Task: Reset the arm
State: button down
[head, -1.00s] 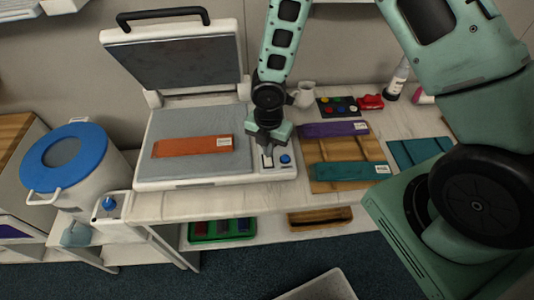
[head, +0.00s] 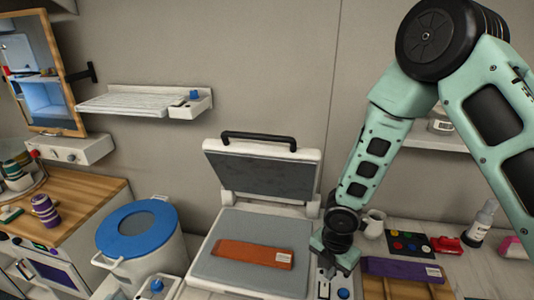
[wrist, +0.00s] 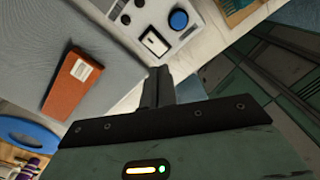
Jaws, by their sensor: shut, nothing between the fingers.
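My arm comes down from the upper right in the head view. My gripper (head: 335,262) hangs over the right end of the open heat press (head: 226,208), beside its control panel. In the wrist view my gripper (wrist: 158,72) has its fingers together, with nothing between them. They point toward the panel with the white rocker switch (wrist: 155,41) and the blue knob (wrist: 179,19). An orange folded cloth with a white label (head: 252,254) lies on the grey press bed, left of my gripper. It also shows in the wrist view (wrist: 70,88).
A white pot with a blue lid (head: 140,222) stands left of the press. A purple folded cloth (head: 402,270), a white mug (head: 374,224), a button board (head: 408,243) and a spray bottle (head: 480,223) are to the right. A wall shelf (head: 135,103) is above left.

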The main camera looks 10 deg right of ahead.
jog(key=s+a+r+m+b, duration=0.3)
jog(key=s+r+m+b, duration=0.2)
jog(key=s+m, duration=0.4)
jog(key=s+a+r+m+b, duration=0.3)
jog(key=s+r+m+b, duration=0.3)
jog(key=s+m, duration=0.3)
jog(key=shift+s+r+y+b, duration=0.2)
jog(key=shift+s+y+b, duration=0.1)
jog(key=shift+s+b, duration=0.6)
jog(key=shift+s+a, duration=0.1)
